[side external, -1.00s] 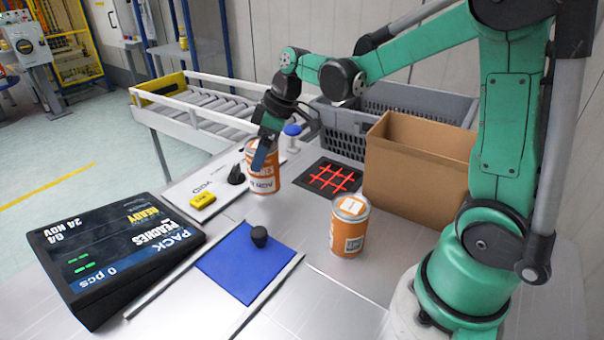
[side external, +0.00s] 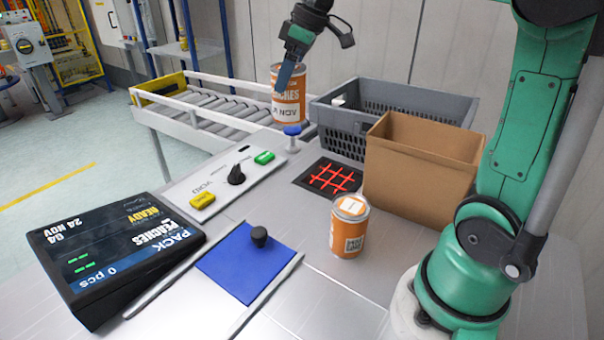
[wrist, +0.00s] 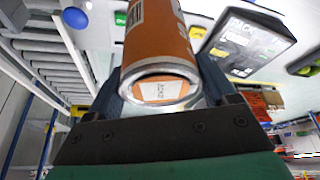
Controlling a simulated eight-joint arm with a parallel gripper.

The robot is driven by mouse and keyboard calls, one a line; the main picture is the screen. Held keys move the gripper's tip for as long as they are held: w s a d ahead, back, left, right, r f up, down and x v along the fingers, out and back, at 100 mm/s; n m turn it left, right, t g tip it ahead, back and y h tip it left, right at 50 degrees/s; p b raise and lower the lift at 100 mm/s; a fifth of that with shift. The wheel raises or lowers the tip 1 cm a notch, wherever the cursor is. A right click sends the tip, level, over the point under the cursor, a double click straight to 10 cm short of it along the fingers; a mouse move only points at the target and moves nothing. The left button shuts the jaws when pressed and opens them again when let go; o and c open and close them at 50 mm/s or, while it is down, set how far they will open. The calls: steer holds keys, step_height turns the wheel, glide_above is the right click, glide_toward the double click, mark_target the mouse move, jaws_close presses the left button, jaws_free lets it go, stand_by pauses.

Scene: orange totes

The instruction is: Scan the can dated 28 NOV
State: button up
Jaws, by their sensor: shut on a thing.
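My gripper (side external: 287,72) is shut on an orange can (side external: 288,98) and holds it upright in the air above the blue-topped button post (side external: 291,131). In the wrist view the same can (wrist: 160,45) sits between the fingers. A second orange can (side external: 349,232) with a code label stands on the table at the right; no date on it is readable. The scanner window with a red grid (side external: 330,179) lies flat in the table behind that can.
A dark display (side external: 112,250) reads PEACHES, READY, 24 NOV and 0 pcs. A control panel (side external: 215,185) has a knob and buttons. A blue mat (side external: 240,270) holds a black knob. A cardboard box (side external: 420,165), grey crate (side external: 440,105) and roller conveyor (side external: 215,105) stand behind.

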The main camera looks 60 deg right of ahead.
steer(key=s+d+f+m+h, duration=0.1)
steer(key=s+d+f+m, duration=0.3)
steer(key=d, duration=0.5)
step_height(320, 180, down, 9)
steer(key=s+n, duration=0.1)
steer(key=shift+a+f+t, duration=0.2)
steer(key=shift+t, duration=0.1)
steer(key=shift+s, duration=0.1)
steer(key=shift+r, duration=2.25)
